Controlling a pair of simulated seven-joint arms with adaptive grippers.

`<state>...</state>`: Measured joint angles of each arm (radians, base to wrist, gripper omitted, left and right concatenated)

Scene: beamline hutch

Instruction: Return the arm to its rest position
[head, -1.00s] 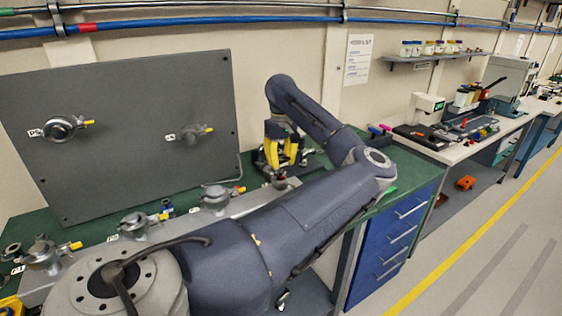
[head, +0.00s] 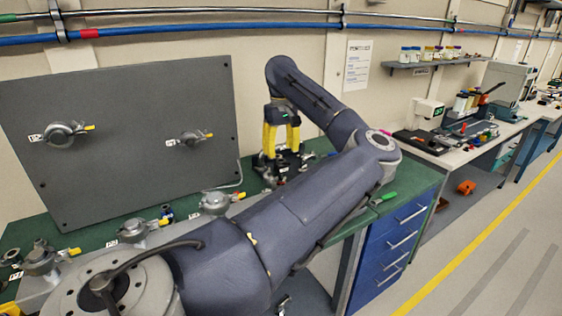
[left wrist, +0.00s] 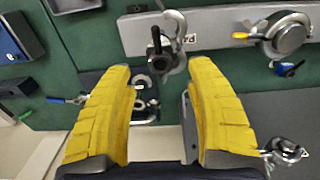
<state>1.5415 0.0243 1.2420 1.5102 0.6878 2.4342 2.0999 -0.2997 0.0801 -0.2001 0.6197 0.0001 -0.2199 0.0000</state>
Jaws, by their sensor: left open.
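My left gripper (head: 281,150) has two yellow fingers pointing down above the green bench (head: 327,147), right of the grey panel. It is open, with nothing between its fingers. In the left wrist view the open fingers (left wrist: 160,80) are spread over the bench. A dark-ended metal fitting (left wrist: 168,55) shows beyond the fingertips, apart from them. My left arm (head: 310,210) reaches across the front of the bench, its forearm folded back toward the wall. My right gripper is not in view.
A grey upright panel (head: 130,120) with two clamp fittings stands at the left. Several clamped flanges, one a round flange (head: 215,202), sit along a metal rail. Below the gripper is a dark fixture (head: 285,170) with small hardware. A green-handled tool (head: 385,197) lies near the bench edge.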

